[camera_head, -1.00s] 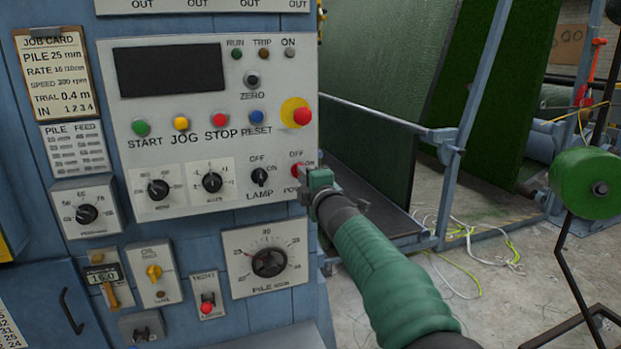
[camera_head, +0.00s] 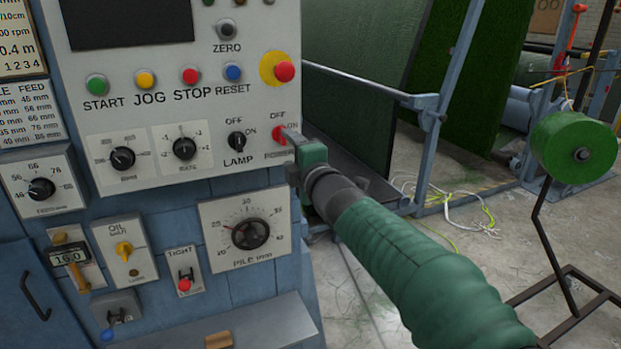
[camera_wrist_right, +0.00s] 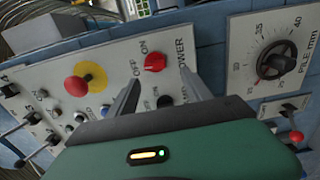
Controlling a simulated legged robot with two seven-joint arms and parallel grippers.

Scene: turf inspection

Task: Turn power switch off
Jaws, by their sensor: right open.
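The power switch (camera_head: 279,135) is a red rotary knob at the lower right of the grey control panel (camera_head: 150,190). OFF is printed above it and ON to its right; its exact setting is too small to read. My right gripper (camera_head: 291,160) is just in front of the panel, close to the knob, and partly covers its POWER label. In the right wrist view, the red knob (camera_wrist_right: 154,62) lies ahead, roughly between the two fingers of the open, empty gripper (camera_wrist_right: 160,84). Contact with the knob does not show. My left gripper is out of view.
The black lamp knob (camera_head: 236,141) sits just left of the power switch. A red emergency button (camera_head: 284,71) on a yellow disc is above it. The pile dial (camera_head: 249,233) is below.

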